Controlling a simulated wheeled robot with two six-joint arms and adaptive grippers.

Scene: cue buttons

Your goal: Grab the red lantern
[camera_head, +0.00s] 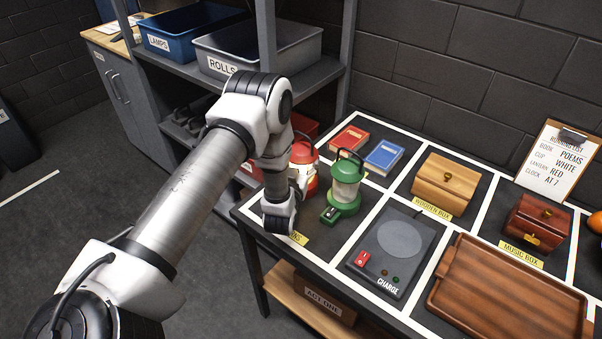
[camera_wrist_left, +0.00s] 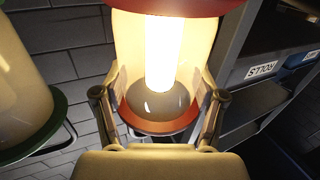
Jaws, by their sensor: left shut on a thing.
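The red lantern (camera_head: 309,178) stands at the left end of the dark table, partly hidden behind my left arm. My left gripper (camera_head: 292,190) is at it, with the fingers mostly hidden in the head view. In the left wrist view the lantern (camera_wrist_left: 162,105) glows, with a red rim above and below, and the two fingers of my left gripper (camera_wrist_left: 158,108) press on its sides. The green lantern (camera_head: 344,188) stands just right of it; it also shows at the left edge of the wrist view (camera_wrist_left: 20,85). I cannot tell whether the red lantern touches the table.
Red and blue books (camera_head: 384,156) lie behind the lanterns. To the right are a charge pad (camera_head: 378,262), a wooden box (camera_head: 445,182), a music box (camera_head: 538,222), a brown tray (camera_head: 500,300) and a clipboard (camera_head: 558,160). A shelf with bins (camera_head: 262,62) stands at the left back.

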